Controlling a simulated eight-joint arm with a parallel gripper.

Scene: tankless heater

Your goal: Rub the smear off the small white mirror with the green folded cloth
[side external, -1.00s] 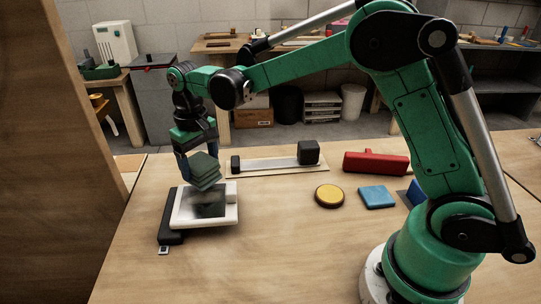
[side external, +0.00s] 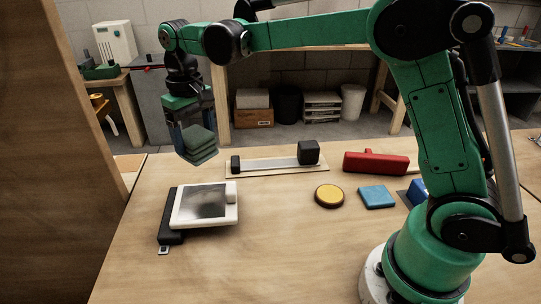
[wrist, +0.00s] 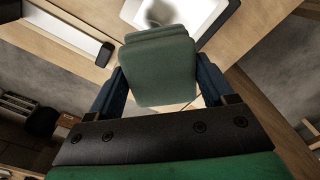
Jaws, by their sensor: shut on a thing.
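The green folded cloth (side external: 200,150) is a thick layered pad held in my gripper (side external: 196,133). My gripper is shut on it, with a blue finger on each side, and the cloth hangs in the air above and behind the mirror. In the wrist view the cloth (wrist: 160,70) fills the middle between the fingers. The small white mirror (side external: 232,214) lies on a black base, face up and slightly tilted. Its glass looks grey and cloudy; in the wrist view a dark patch shows on the glass of the mirror (wrist: 204,17). I cannot tell smear from reflection.
A board with a metal strip and black blocks (side external: 275,165) lies behind right. A red tool (side external: 376,163), a yellow disc (side external: 329,196) and a blue square (side external: 376,197) lie to the right. A wooden panel (side external: 45,150) stands at left. The table front is clear.

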